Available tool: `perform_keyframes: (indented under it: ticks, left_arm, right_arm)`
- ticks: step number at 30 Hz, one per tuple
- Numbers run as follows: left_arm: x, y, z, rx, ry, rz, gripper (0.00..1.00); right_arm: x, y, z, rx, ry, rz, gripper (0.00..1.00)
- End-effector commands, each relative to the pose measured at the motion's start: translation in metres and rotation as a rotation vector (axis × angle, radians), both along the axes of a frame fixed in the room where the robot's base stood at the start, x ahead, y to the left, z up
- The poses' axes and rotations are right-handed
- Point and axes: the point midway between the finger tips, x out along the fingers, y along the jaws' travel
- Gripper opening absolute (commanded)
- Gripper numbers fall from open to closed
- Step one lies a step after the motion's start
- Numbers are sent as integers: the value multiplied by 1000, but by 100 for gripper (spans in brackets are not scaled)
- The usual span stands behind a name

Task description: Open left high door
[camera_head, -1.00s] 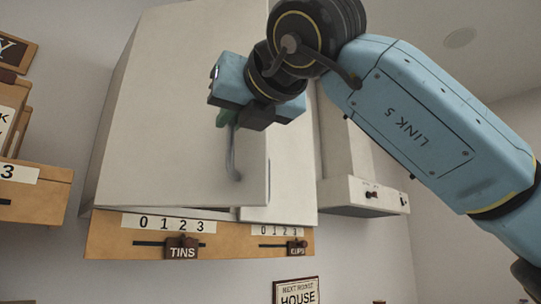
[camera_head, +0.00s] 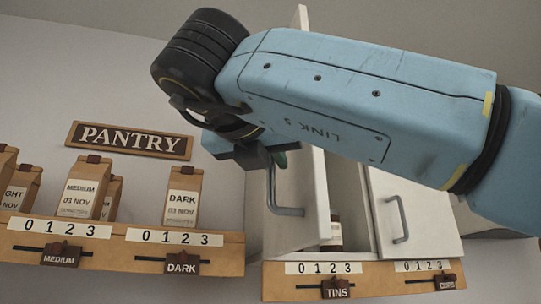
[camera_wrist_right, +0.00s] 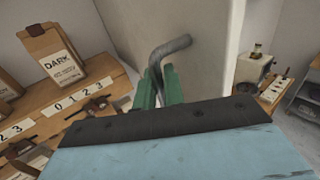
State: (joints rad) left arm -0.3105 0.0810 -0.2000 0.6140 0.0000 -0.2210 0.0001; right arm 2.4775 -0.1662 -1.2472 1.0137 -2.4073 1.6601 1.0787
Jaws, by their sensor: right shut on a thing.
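The left high door (camera_head: 297,190) of the wall cabinet stands open, swung out so its edge points towards me. Its grey bar handle (camera_head: 287,211) shows below my gripper. My right gripper (camera_head: 274,160) is at the upper part of this handle, largely hidden by its own arm. In the right wrist view, the green fingers (camera_wrist_right: 160,86) are shut on the handle (camera_wrist_right: 171,47), with the door panel (camera_wrist_right: 200,50) behind. The door's hinge side is partly covered by my arm. My left gripper is in no view.
The right cabinet door (camera_head: 425,205) is shut. A slider rail (camera_head: 375,268) runs below the cabinet.

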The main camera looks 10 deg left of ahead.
Motion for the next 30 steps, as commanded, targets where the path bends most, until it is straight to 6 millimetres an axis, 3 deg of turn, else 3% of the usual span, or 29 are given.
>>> perform_keyframes:
  ticks: [4, 17, 18, 21, 30]
  left_arm:
    - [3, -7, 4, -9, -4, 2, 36]
    - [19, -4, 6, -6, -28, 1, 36]
    - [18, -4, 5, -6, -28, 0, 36]
    - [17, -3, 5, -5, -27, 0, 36]
    - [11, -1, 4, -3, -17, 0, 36]
  right_arm:
    - [7, -3, 3, 0, -5, -43, 0]
    - [9, -3, 2, 1, -7, -53, 0]
    - [9, -3, 2, 1, -7, -52, 14]
    - [10, -3, 2, 1, -5, -52, 25]
    - [9, -2, 1, 1, -2, -46, 25]
